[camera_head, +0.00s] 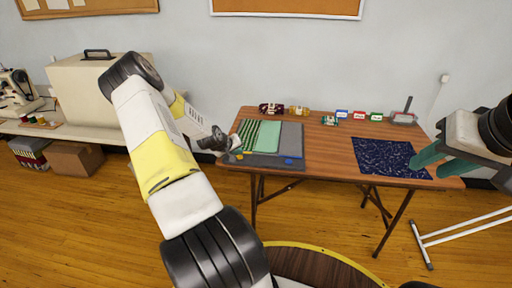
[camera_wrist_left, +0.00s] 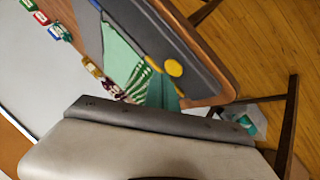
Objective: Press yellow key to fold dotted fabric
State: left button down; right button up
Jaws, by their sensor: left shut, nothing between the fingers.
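A grey folding board (camera_head: 292,138) lies on the left of the wooden table with a green, partly striped fabric (camera_head: 262,136) on it. Small yellow keys (camera_head: 240,157) sit at its front left, and a blue key (camera_head: 288,161) is further right. In the left wrist view a round yellow key (camera_wrist_left: 174,67) shows beside the fingers. My left gripper (camera_wrist_left: 166,92) is shut and empty, close to that key; I cannot tell whether it touches. A dark blue speckled fabric (camera_head: 388,157) lies flat at the table's right. My right gripper (camera_head: 440,161) is open at its right edge.
Fabric rolls (camera_head: 271,109), small colored labelled boxes (camera_head: 359,115) and a grey tray (camera_head: 404,118) line the table's back. The wooden middle between board and dark fabric is clear. A side table with a large case (camera_head: 85,85) stands left.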

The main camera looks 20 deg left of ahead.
pick_arm(q)
jog(key=shift+f, duration=0.3)
